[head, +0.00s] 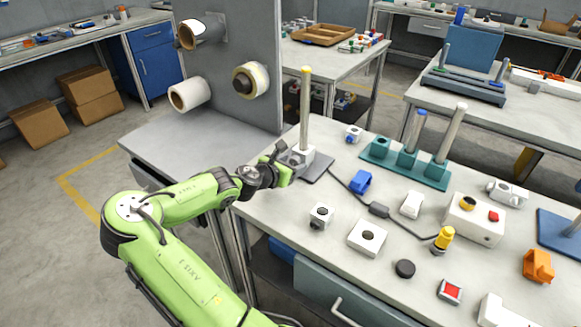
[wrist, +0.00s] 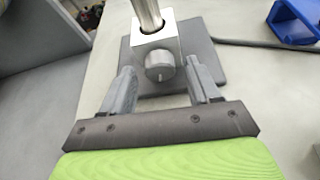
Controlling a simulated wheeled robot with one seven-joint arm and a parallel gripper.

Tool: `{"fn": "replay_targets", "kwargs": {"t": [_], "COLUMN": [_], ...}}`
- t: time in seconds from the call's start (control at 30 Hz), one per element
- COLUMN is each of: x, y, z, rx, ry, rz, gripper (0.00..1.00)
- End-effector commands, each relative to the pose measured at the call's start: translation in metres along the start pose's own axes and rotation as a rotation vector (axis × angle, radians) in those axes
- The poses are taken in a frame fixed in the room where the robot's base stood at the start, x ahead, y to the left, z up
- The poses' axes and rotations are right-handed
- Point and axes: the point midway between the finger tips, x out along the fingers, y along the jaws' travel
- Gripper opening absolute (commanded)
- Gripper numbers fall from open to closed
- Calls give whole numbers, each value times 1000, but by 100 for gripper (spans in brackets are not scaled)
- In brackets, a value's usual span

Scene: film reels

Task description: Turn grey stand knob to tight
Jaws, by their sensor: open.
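The grey stand has a flat dark grey base plate (head: 320,167), a pale block and an upright metal pole (head: 305,115) with a yellowish top. In the wrist view its block (wrist: 150,38) carries a round grey knob (wrist: 159,66) on the side facing me, with a thin pale mark low on its face. My gripper (wrist: 160,80) is open, with one finger on each side of the knob and visible gaps to it. In the head view my gripper (head: 286,165) is at the stand's left side, and my arm hides the knob.
A blue block (head: 360,181) and a black cable lie right of the stand. A white knobbed block (head: 321,215) stands nearer the front. A teal rack with posts (head: 405,165) is behind right. A grey panel with rolls (head: 225,70) rises at the left.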

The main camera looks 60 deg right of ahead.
Motion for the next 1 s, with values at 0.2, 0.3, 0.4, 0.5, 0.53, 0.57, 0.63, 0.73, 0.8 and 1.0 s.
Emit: {"fn": "replay_targets", "kwargs": {"t": [0.2,0.3,0.4,0.5,0.53,0.57,0.63,0.73,0.8,1.0], "x": [-1,-1,-1,-1,-1,-1,-1,0,0,0], "y": [0,0,0,0,0,-1,-2,-3,-3,-2], "z": [0,0,0,0,0,0,0,0,-1,-1], "rx": [0,0,1,3,12,30,98,198,236,246], "ry": [0,1,1,1,2,3,4,4,3,2], "rz": [-1,-1,-1,0,3,9,36,77,94,99], "gripper": [44,29,14,5,5,5,5,5,5,5]}}
